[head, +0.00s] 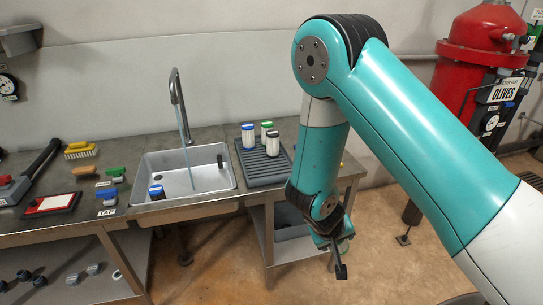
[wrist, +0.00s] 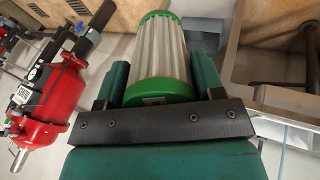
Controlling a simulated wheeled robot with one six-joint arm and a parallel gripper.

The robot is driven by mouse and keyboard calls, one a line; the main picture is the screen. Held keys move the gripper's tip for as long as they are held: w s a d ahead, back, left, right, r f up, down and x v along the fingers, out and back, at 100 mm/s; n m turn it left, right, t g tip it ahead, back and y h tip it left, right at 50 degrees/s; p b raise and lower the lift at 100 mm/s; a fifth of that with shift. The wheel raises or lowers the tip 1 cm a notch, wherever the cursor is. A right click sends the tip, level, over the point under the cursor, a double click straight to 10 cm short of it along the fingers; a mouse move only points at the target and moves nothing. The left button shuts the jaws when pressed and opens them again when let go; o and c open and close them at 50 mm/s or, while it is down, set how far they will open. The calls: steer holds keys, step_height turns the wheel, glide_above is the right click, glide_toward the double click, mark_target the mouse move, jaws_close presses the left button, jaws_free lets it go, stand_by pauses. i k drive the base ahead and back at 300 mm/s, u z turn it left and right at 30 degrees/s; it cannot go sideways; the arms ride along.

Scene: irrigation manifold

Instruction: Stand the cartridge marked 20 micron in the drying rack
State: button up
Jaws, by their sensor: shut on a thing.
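My gripper (wrist: 160,85) is shut on a pleated off-white cartridge with green end caps (wrist: 162,52), held lengthwise between the fingers. The grey drying rack (head: 272,180) stands on the bench right of the sink, left of my gripper. Cartridges with a blue cap (head: 248,136), a green cap (head: 266,131) and a black cap (head: 272,145) stand upright on its back part. Its front part is bare.
Water runs from the spout (head: 177,92) into the sink (head: 205,181), where a blue-capped cartridge (head: 157,192) stands. A blue-handled valve (head: 107,196), brushes (head: 80,150) and a red-edged tray (head: 50,204) lie left. A red tank (head: 478,50) stands at right.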

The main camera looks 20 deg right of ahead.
mark_target(260, 175)
steer(key=i, duration=1)
steer(key=z, duration=0.05)
